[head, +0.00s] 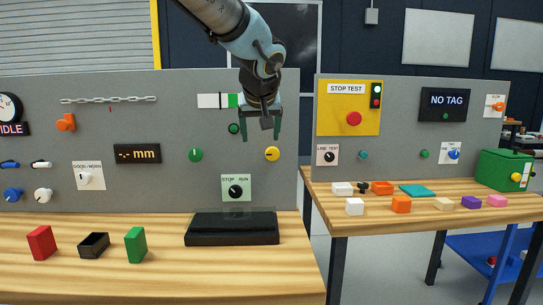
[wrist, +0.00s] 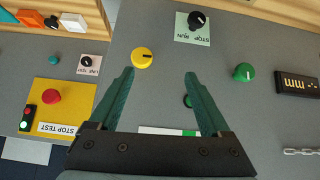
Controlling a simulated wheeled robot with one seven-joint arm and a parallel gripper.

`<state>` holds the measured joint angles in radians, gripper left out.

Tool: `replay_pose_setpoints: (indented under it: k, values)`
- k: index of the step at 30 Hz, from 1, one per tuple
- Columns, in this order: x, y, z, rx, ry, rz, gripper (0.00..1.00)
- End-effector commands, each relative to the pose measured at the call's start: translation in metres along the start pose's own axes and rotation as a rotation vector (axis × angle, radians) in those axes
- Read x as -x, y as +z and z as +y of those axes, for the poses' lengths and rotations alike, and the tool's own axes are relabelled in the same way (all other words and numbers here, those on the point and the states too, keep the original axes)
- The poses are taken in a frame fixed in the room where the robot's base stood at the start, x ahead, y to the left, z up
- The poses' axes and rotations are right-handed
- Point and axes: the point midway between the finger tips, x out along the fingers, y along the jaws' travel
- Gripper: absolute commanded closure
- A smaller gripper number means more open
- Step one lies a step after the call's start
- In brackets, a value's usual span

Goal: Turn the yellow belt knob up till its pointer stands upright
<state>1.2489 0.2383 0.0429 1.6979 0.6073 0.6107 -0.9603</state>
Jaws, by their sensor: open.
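The yellow belt knob (head: 272,154) is a round knob on the grey panel, right of and below my gripper in the head view. Its dark pointer line lies near level, not upright. In the wrist view the yellow knob (wrist: 142,58) shows beyond the fingertips, nearer the left finger, with its pointer mark running sideways to the right. My gripper (head: 261,138) is open, with its two green fingers apart and nothing between them. In the wrist view the open fingertips (wrist: 161,72) frame bare grey panel, apart from the knob.
A green knob (head: 196,155) and the stop/run switch (head: 236,191) sit near the yellow knob. A small green button (head: 233,128) is beside my gripper. A black conveyor block (head: 232,229) stands on the wooden bench below. The panel's right edge and a gap lie to the right.

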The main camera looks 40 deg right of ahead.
Motion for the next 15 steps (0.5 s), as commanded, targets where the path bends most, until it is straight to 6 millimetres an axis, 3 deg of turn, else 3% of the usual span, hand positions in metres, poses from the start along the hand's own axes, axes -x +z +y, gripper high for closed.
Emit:
replay_pose_setpoints:
  k: [1,3,7,15]
  values:
    - [0.003,-0.001,0.016,-0.007,0.016,0.015,0.19]
    - [0.006,-0.003,0.027,-0.007,0.026,0.027,0.19]
    - [0.002,-0.005,0.032,-0.006,0.029,0.032,0.19]
    - [-0.044,-0.006,0.031,-0.006,0.026,0.029,0.19]
